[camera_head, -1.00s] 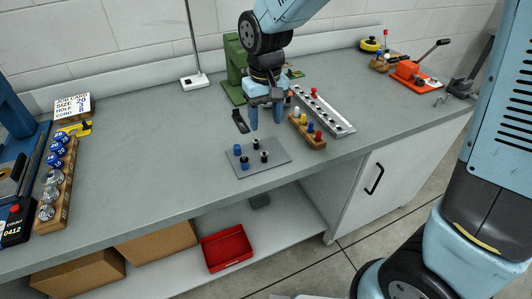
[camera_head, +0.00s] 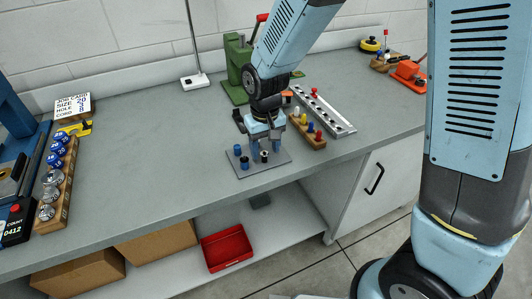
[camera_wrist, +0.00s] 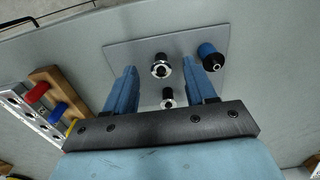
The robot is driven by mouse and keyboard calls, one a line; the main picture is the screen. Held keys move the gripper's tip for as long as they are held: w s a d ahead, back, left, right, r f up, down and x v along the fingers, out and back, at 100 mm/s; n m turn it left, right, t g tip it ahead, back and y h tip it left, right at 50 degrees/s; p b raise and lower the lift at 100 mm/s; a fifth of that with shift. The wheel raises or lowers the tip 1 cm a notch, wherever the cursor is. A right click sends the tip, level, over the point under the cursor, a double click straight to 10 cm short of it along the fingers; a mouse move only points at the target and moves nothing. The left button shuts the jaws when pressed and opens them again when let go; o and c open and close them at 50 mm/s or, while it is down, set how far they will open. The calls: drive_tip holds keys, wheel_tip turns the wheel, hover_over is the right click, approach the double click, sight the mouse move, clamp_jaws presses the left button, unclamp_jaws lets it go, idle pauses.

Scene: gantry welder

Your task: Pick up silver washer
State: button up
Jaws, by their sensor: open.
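A grey plate (camera_head: 262,168) lies on the bench, and it also shows in the wrist view (camera_wrist: 126,52). Small silver washers sit around black posts on it; one washer (camera_wrist: 160,70) is near the fingertips and another (camera_wrist: 168,103) is closer to the palm. A post with a silver ring (camera_head: 264,156) shows just in front of the fingers in the head view. A blue cylinder (camera_wrist: 208,54) stands beside the right finger. My gripper (camera_head: 266,154) points down over the plate, its two blue fingers (camera_wrist: 163,72) apart on either side of the posts, with nothing held.
A wooden block with coloured pegs (camera_head: 312,136) stands close to the right of the plate, beside a metal rail (camera_head: 328,112). A green press (camera_head: 236,70) stands behind. The bench to the left is clear up to a wooden rack (camera_head: 62,185).

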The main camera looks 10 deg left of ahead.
drive_tip(key=shift+f, duration=0.25)
idle(0.6)
clamp_jaws()
idle(0.5)
